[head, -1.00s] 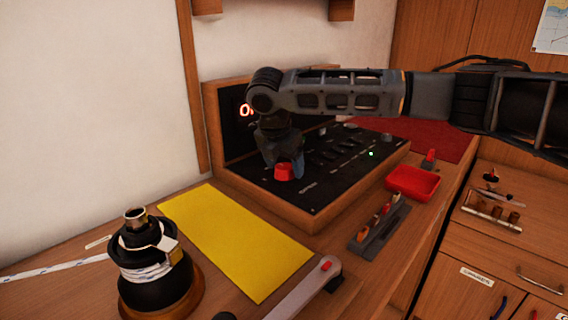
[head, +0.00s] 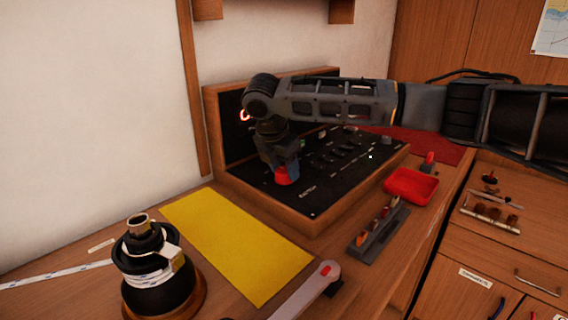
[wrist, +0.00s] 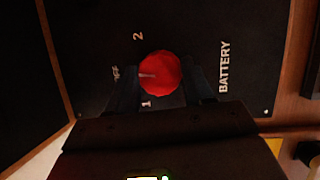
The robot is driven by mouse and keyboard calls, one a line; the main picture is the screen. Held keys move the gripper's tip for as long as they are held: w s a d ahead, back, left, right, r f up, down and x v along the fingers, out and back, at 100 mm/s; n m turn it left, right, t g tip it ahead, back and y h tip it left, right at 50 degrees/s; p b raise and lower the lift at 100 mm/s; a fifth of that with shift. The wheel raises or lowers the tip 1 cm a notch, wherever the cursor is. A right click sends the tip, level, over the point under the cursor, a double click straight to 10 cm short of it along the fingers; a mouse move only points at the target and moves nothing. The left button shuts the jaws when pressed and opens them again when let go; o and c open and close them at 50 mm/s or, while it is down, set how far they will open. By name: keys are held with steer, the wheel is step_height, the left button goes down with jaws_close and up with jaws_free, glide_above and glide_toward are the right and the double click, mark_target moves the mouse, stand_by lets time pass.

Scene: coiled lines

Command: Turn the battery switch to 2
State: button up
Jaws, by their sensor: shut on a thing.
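The battery switch is a red round knob (wrist: 160,73) on a black panel (wrist: 85,35). In the wrist view a pale pointer mark on it points left, towards the OFF label (wrist: 115,73). The label 2 (wrist: 138,36) is above left of the knob and the label 1 (wrist: 146,103) below left. BATTERY is printed to the right. My gripper (wrist: 162,84) is shut on the knob, with a finger on either side. In the head view my gripper (head: 281,167) comes down on the red knob (head: 282,177) at the panel's near left part.
A lit display behind my arm is mostly hidden. A yellow mat (head: 235,243) and a black winch (head: 155,275) are in front. A red tray (head: 412,186) and a grey tool rack (head: 378,236) stand to the right of the wooden-framed panel.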

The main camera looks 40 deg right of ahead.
steer(key=m+g+p, duration=0.1)
steer(key=m+p, duration=0.1)
steer(key=m+g+p, duration=0.1)
steer(key=m+p, duration=0.2)
steer(key=shift+w+a+r+p, duration=0.1)
steer(key=shift+a+r+p, duration=0.1)
steer(key=shift+p, duration=0.15)
steer(key=m+g+p, duration=0.1)
steer(key=m+p, duration=0.1)
steer(key=m+g+p, duration=0.1)
steer(key=m+p, duration=0.1)
steer(key=m, duration=0.1)
steer(key=shift+w+d+f+m+y, duration=0.1)
steer(key=shift+d+f+m+y, duration=0.1)
steer(key=shift+m+y, duration=0.15)
steer(key=o, duration=1)
steer(key=p+v, duration=0.2)
steer(key=v, duration=0.4)
steer(key=shift+d+r, duration=0.15)
steer(key=shift+v, duration=0.8)
